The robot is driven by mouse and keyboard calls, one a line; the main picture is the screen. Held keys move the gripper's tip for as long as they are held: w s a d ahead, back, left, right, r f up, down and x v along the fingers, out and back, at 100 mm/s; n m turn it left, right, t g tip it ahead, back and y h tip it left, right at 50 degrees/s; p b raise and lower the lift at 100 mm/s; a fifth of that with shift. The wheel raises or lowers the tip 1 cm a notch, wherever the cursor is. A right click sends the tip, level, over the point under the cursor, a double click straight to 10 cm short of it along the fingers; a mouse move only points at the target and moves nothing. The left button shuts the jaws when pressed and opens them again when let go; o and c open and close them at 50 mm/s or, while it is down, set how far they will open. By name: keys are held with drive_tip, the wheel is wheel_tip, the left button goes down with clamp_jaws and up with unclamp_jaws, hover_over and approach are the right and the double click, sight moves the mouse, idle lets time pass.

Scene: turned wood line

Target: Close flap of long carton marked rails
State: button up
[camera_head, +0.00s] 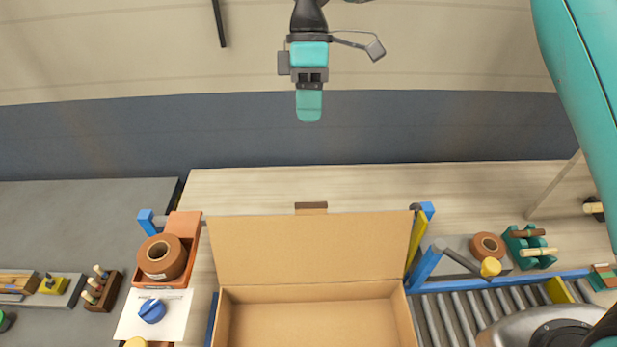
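A long cardboard carton (226,323) stands at the bottom centre, cut off by the lower picture edge. Its wide back flap (308,248) stands up, open, with a small brown tab (311,207) at its top edge. The part of the inside that shows looks empty. No "rails" marking can be read from here. My gripper (309,105) hangs at the top centre, above and apart from the flap in the picture. One teal fingertip shows edge-on, so its opening is hidden. Nothing is seen in it.
An orange tray (190,228) with a brown tape roll (161,257) lies left of the carton. Blue posts with arms (425,268) flank the carton. A roller conveyor (470,318) and a second tape roll (487,246) are right. The wooden surface (250,187) behind the flap is clear.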

drive_tip(key=b+x, duration=0.7)
drive_tip(key=x, duration=1)
drive_tip(key=shift+f, duration=0.3)
drive_tip(key=shift+w+d, duration=0.1)
drive_tip(key=shift+w, duration=0.05)
clamp_jaws()
